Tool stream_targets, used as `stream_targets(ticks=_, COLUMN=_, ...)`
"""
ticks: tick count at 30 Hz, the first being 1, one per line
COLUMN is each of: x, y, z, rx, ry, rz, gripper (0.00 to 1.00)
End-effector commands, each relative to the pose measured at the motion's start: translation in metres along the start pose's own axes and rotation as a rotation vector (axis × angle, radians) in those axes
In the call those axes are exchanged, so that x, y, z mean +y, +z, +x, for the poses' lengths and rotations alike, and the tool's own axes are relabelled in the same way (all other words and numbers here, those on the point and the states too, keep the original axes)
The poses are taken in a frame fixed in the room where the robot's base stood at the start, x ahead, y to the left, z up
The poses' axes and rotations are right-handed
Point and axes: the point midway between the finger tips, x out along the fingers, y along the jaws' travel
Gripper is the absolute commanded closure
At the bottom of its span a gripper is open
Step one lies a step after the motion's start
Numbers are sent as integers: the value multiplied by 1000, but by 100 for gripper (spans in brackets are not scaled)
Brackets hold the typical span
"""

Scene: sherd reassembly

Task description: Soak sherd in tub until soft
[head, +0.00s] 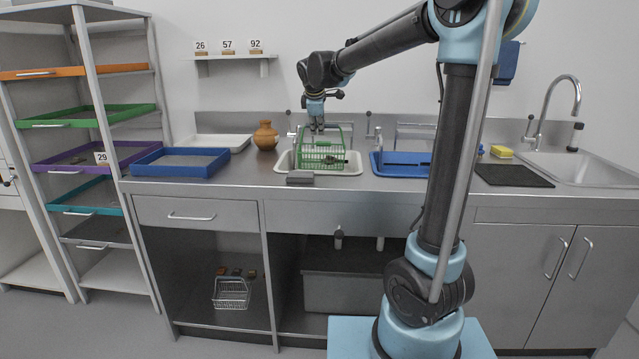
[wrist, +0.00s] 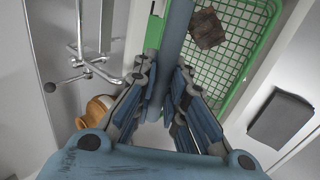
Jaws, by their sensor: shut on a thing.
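A green wire basket (head: 309,160) is at the white tub (head: 355,169) on the counter; I cannot tell whether it rests in the tub or hangs just above its floor. A dark brown sherd (wrist: 207,28) lies inside the basket on the green mesh (wrist: 235,50) in the wrist view. My gripper (head: 317,127) is above the basket, pointing down, shut on the basket's handle. The fingers (wrist: 168,115) also show in the wrist view, where they hide most of the grip. The water level in the tub cannot be made out.
A grey block (head: 300,178) lies at the counter's front edge before the tub. An orange-brown pot (head: 266,136) stands behind left, beside a blue tray (head: 180,163). A blue tub (head: 400,170) is to the right, then a dark mat (head: 513,175) and the sink (head: 590,170).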

Motion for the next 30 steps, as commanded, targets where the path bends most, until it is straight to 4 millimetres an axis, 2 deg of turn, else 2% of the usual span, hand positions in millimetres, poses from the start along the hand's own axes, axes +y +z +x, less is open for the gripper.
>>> stream_targets(ticks=15, x=14, y=0, z=-20, rx=0, ry=0, rz=0, gripper=100)
stream_targets(ticks=30, x=15, y=0, z=-22, rx=0, ry=0, rz=0, gripper=100)
